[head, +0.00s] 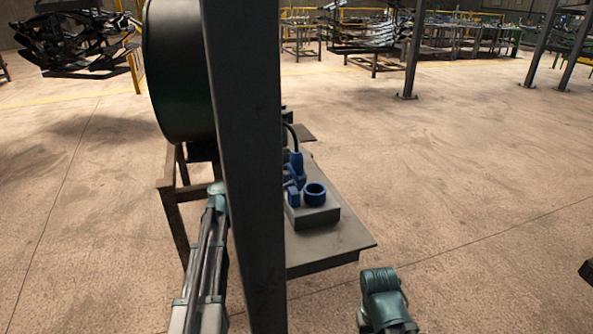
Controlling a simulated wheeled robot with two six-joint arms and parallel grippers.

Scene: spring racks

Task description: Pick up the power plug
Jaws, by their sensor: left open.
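A blue power plug (296,165) with a black cable rising from its top stands at the middle of the head view, just right of a dark post. It is near a blue round socket (315,193) on a grey block. My left gripper (218,188) reaches up from the lower left to the post, on the plug's left. It is open, but its fingertips are mostly hidden behind the post, and I see nothing held. Of my right arm only a teal joint shows at the lower right; its gripper is out of sight.
The dark vertical post (246,150) stands close in front and hides part of the bench. The grey bench top (335,242) holds the block. A large dark drum (180,70) sits behind on the left. Open floor lies to the right; racks stand far back.

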